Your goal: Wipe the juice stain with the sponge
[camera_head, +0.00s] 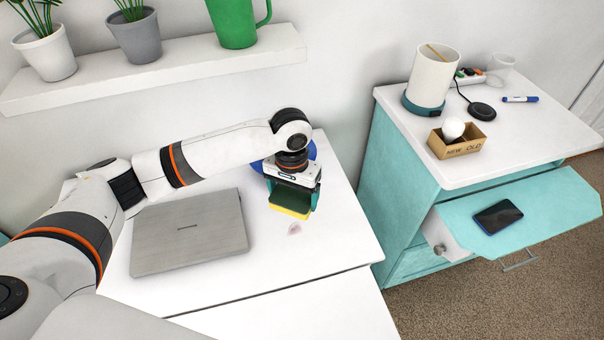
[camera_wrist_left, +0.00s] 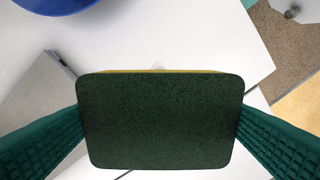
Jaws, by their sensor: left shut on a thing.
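My left gripper (camera_head: 293,192) is shut on the sponge (camera_head: 291,203), which has a dark green scouring side and a yellow side. In the left wrist view the sponge (camera_wrist_left: 160,120) sits between the two green fingers, its dark green face toward the camera. In the head view the sponge is over the white desk, near the stain. The juice stain (camera_head: 294,228) is a small pale pinkish patch on the desk, just in front of the sponge. In the wrist view the sponge hides nearly all of the stain. My right gripper is not in view.
A closed grey laptop (camera_head: 190,232) lies left of the sponge. A blue round object (camera_head: 312,150) is behind the gripper. A shelf (camera_head: 160,72) with plant pots and a green mug hangs above. A teal cabinet (camera_head: 398,190) with an open drawer holding a phone stands right.

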